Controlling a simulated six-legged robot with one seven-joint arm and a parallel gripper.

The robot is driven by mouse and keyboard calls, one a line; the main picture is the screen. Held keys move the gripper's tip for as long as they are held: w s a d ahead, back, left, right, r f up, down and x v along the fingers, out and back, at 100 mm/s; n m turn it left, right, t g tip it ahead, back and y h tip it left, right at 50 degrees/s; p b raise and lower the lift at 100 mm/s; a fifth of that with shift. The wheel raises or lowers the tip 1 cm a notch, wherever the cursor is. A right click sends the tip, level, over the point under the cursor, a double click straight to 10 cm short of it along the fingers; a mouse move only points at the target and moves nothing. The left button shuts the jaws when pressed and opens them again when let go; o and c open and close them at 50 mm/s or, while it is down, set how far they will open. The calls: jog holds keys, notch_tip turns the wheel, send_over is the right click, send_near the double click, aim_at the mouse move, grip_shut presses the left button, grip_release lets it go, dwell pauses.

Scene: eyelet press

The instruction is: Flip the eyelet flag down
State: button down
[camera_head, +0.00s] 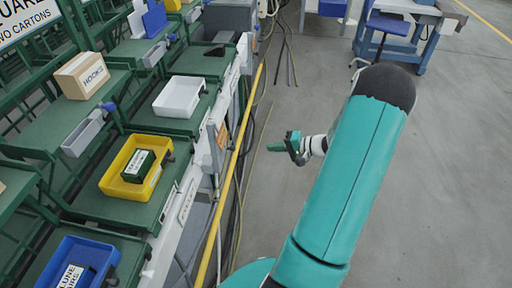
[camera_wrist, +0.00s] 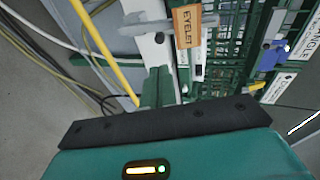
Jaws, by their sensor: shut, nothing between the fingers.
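The eyelet flag is an orange tag marked EYELET (camera_wrist: 187,26) at the top of the wrist view, beside a grey bar (camera_wrist: 150,27) and a white rail. In the head view a small orange patch (camera_head: 222,135) on the rack's front edge appears to be the same flag. My gripper (camera_head: 270,147) points left towards the rack, to the right of the flag and apart from it. In the wrist view my green fingers (camera_wrist: 156,82) are together and empty, with the flag beyond their tips. The tilted view does not show clearly whether the flag is up or down.
A yellow pipe (camera_head: 238,168) and loose cables run along the rack front, between it and my gripper. The rack holds a yellow bin (camera_head: 109,184), a white bin (camera_head: 158,108), a blue bin (camera_head: 108,256) and a HOOKS carton (camera_head: 82,76).

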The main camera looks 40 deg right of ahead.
send_near(225, 138)
notch_tip(225, 138, down, 6)
jog(key=w+a, duration=0.1)
jog(key=shift+w+a, duration=0.25)
jog(key=shift+w, duration=0.15)
jog(key=shift+w+a+f+t+y, duration=0.4)
jog(key=shift+w+a+f+t, duration=0.1)
jog(key=shift+w+a+f, duration=0.6)
jog(key=shift+w, duration=0.15)
jog(key=shift+d, duration=0.1)
